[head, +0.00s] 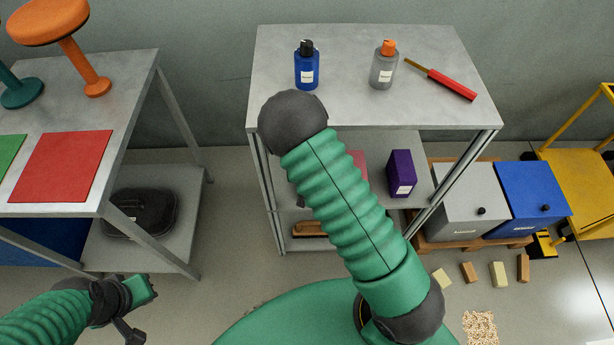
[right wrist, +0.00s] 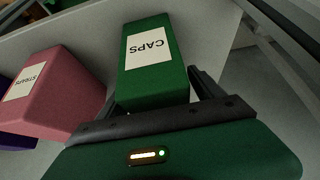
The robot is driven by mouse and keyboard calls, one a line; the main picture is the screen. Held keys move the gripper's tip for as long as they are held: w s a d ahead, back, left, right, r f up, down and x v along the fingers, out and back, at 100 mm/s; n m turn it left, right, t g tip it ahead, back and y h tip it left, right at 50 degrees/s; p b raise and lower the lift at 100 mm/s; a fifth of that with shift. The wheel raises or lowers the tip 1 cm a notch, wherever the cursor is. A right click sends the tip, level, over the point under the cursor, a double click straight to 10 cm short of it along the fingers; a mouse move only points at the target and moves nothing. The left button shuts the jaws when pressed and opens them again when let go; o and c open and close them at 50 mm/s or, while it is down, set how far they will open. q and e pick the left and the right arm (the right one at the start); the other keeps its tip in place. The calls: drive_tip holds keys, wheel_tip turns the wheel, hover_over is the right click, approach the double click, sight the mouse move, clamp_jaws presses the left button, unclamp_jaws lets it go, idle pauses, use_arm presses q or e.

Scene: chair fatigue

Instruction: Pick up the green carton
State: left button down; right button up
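The green carton (right wrist: 152,65), with a white label reading CAPS, is in the right wrist view, straight ahead of my right gripper (right wrist: 155,88). The dark fingers stand apart, one on each side of the carton's near end. The left finger is mostly hidden, and I cannot tell whether both touch the carton. In the head view my right arm hides the carton and the right gripper. My left gripper (head: 133,307) is at the lower left of the head view, away from the shelf; its fingers are too unclear to read.
A pink STRAPS carton (right wrist: 52,95) stands left of the green one. A purple carton (head: 401,174) is on the middle shelf of the grey rack (head: 340,105). Bottles and a red-handled tool (head: 452,84) are on top. A workbench (head: 125,90) stands at left.

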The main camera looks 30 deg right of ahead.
clamp_jaws()
idle(0.3)
